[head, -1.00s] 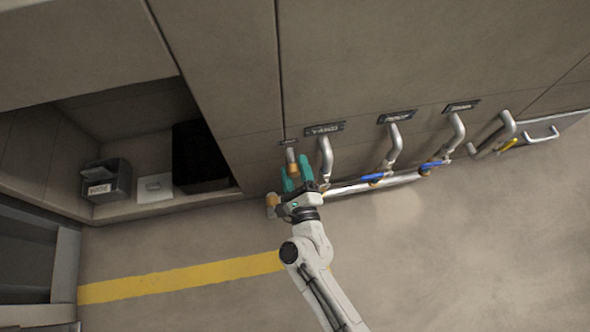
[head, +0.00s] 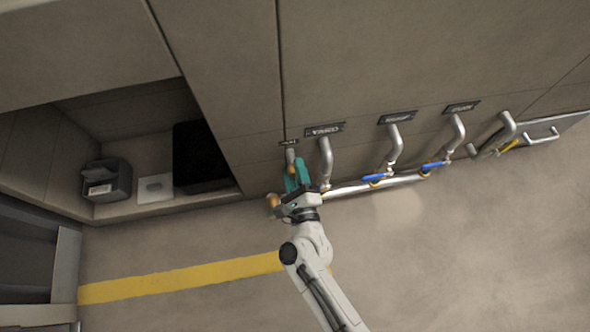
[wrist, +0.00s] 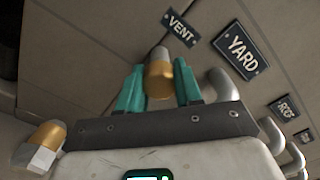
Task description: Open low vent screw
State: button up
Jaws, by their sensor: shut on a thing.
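Below the VENT label (wrist: 179,28), a short pipe end with a brass fitting (wrist: 159,82) sits between my gripper's teal fingers. I take this fitting for the vent screw. My gripper (wrist: 159,70) is shut on it, one finger on each side. In the head view my gripper (head: 297,175) is at the wall's lower edge, over the small vent pipe (head: 290,156); the fingers and wrist hide the brass part there. The fitting's turn cannot be told.
Another brass-and-silver fitting (wrist: 50,136) is close left of my gripper. The YARD pipe (head: 326,155) stands close on the right, with a horizontal pipe and blue-handled valves (head: 374,177) beyond. An open recess (head: 140,150) holds boxes at left. The floor is clear.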

jog(key=n, duration=0.3)
jog(key=n+p, duration=0.1)
jog(key=shift+d+f+n, duration=0.2)
jog(key=shift+d+n, duration=0.05)
jog(key=shift+n, duration=0.15)
jog(key=o, duration=0.8)
jog(key=shift+d, duration=0.15)
jog(key=shift+o, duration=1.2)
jog(key=shift+r, duration=0.1)
jog(key=shift+a, duration=0.2)
jog(key=p+v, duration=0.2)
jog(key=v, duration=0.8)
jog(key=shift+s, duration=0.35)
jog(key=shift+d, duration=0.15)
